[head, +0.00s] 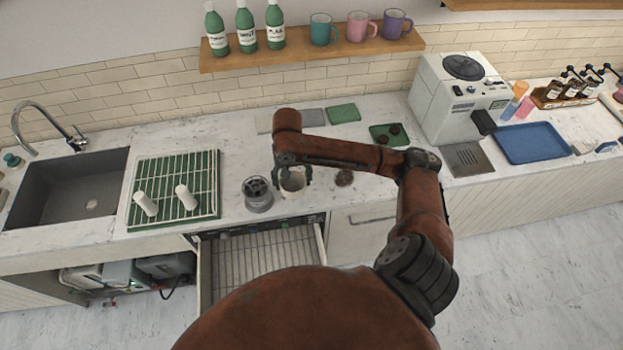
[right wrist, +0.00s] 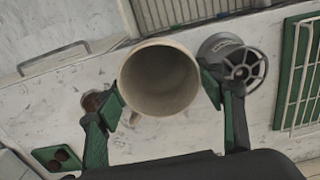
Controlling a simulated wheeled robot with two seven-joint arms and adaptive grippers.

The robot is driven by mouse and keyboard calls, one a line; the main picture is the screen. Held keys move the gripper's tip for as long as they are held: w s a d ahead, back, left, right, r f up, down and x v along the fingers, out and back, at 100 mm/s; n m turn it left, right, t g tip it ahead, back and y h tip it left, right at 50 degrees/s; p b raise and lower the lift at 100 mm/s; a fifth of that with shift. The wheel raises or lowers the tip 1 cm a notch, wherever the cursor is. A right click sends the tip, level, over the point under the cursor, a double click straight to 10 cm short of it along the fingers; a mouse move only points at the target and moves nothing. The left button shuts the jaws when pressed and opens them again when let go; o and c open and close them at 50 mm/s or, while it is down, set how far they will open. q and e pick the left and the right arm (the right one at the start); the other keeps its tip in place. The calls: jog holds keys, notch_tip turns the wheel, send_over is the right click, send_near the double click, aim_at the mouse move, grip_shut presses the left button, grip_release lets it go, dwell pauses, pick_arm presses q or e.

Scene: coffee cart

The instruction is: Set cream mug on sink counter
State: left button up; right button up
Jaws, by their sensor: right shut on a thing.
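The cream mug (right wrist: 160,82) is upright between the fingers of my right gripper (right wrist: 168,100), with its open mouth facing the right wrist camera. In the head view the mug (head: 293,183) shows under my right gripper (head: 292,172), at the front part of the marble counter. My right gripper is shut on the mug. I cannot tell whether the mug's base touches the counter. The sink counter (head: 110,238) is at the left, around the grey sink (head: 68,187). My left gripper is not in view.
A grey metal container (head: 257,195) stands just left of the mug. A green rack (head: 172,213) with two white cylinders lies between it and the sink. A drawer (head: 262,258) is pulled open below. A brown round item (head: 344,178) lies right of the mug.

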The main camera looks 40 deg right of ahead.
jog(key=shift+w+d+f, duration=0.15)
jog(key=shift+d+f, duration=0.1)
jog(key=shift+d, duration=0.4)
jog(key=shift+w+d+f, duration=0.1)
jog(key=shift+d+f, duration=0.1)
jog(key=shift+d, duration=0.4)
jog(key=d, duration=0.1)
jog(key=w+d+f, duration=0.1)
jog(key=d, duration=0.1)
jog(key=shift+w+d+f+p, duration=0.25)
jog(key=shift+d+f+p, duration=0.1)
jog(key=shift+d+f, duration=0.05)
jog(key=d+f, duration=0.1)
jog(key=f, duration=0.2)
jog(key=w+d+f+p, duration=0.1)
jog(key=d+f, duration=0.1)
jog(key=w+d+f, duration=0.1)
jog(key=f, duration=0.2)
jog(key=shift+d+f, duration=0.3)
jog(key=shift+d, duration=0.1)
jog(key=shift+f, duration=0.35)
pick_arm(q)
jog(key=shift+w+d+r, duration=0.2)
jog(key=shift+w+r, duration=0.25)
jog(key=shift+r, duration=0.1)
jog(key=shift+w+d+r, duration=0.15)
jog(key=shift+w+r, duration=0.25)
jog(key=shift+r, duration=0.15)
